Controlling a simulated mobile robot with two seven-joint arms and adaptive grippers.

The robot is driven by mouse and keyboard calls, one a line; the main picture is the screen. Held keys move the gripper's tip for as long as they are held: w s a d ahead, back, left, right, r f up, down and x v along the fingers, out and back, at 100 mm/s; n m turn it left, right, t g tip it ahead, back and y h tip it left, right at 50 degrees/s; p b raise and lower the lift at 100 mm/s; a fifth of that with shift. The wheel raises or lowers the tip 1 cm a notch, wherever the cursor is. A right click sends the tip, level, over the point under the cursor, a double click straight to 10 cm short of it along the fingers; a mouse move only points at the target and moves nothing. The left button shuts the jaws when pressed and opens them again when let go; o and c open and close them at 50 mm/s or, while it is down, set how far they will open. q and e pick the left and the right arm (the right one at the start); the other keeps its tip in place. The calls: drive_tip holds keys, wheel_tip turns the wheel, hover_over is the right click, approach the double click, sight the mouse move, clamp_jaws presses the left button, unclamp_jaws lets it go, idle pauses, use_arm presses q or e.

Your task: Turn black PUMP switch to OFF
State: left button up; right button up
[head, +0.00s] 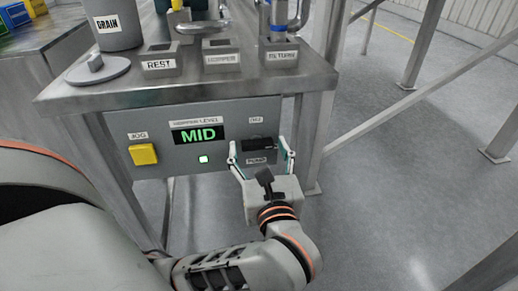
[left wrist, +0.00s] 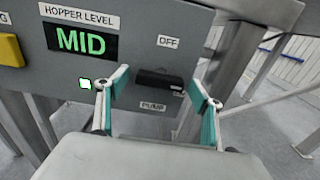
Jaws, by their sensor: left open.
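The black PUMP switch (head: 258,144) sits on the grey control panel (head: 220,122) at its right end. In the left wrist view the switch (left wrist: 160,80) is a dark horizontal block between an OFF label (left wrist: 168,42) above and a PUMP label (left wrist: 153,107) below. My left gripper (head: 262,155) is open in front of the panel, one finger on each side of the switch. In the left wrist view its teal-padded fingertips (left wrist: 158,90) stand apart, left and right of the switch. I cannot tell whether they touch it. My right gripper is not in view.
A yellow JOG button (head: 143,154) and a HOPPER LEVEL display (head: 198,134) reading MID are left of the switch. The metal table top (head: 110,97) overhangs the panel, with labelled holders and a GRAIN container (head: 118,28). A table leg (head: 312,140) stands right of the panel; open floor lies beyond.

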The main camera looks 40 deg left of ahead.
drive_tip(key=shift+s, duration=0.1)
use_arm(q)
drive_tip(key=c, duration=1.1)
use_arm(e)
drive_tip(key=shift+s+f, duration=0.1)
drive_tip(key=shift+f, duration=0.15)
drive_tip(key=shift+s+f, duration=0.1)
